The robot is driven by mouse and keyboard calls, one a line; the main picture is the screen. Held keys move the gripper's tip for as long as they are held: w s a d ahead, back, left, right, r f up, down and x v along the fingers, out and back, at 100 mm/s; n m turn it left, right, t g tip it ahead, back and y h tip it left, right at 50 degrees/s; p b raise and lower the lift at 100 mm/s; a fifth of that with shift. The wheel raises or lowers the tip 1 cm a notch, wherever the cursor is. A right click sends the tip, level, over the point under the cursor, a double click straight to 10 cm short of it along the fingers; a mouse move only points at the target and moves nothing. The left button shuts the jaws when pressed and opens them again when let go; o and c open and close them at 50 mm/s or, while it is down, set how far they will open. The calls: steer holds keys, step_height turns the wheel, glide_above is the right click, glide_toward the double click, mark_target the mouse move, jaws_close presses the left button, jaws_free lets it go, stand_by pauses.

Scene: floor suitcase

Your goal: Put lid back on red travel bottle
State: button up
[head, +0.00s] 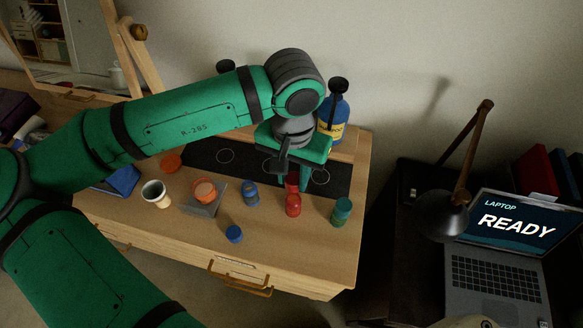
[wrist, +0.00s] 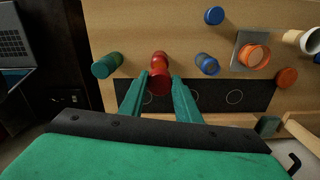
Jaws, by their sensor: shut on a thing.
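The red travel bottle (head: 293,206) stands upright near the right end of the wooden top; it also shows in the wrist view (wrist: 160,58). My gripper (wrist: 159,84) is shut on a darker red round piece, which looks like the red lid (wrist: 159,82). In the head view the lid (head: 292,181) shows just above and behind the bottle, partly hidden by my fingers. In the wrist view it overlaps the bottle's near end. I cannot tell whether lid and bottle touch.
A green bottle (head: 341,212) stands right of the red one, a blue bottle (head: 250,194) left. A loose blue lid (head: 234,234) lies in front. An orange container (head: 204,191) sits on a grey block, and a white cup (head: 154,194) stands further left. A blue pump bottle (head: 337,113) stands behind.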

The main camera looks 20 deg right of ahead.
steer(key=shift+f, duration=2.5)
steer(key=shift+s+a, duration=0.1)
steer(key=shift+f, duration=0.2)
stand_by(0.6)
steer(key=o, duration=1.6)
steer(key=shift+c, duration=0.2)
steer(key=shift+r, duration=0.15)
steer(key=shift+r, duration=3.4)
steer(key=shift+c, duration=0.7)
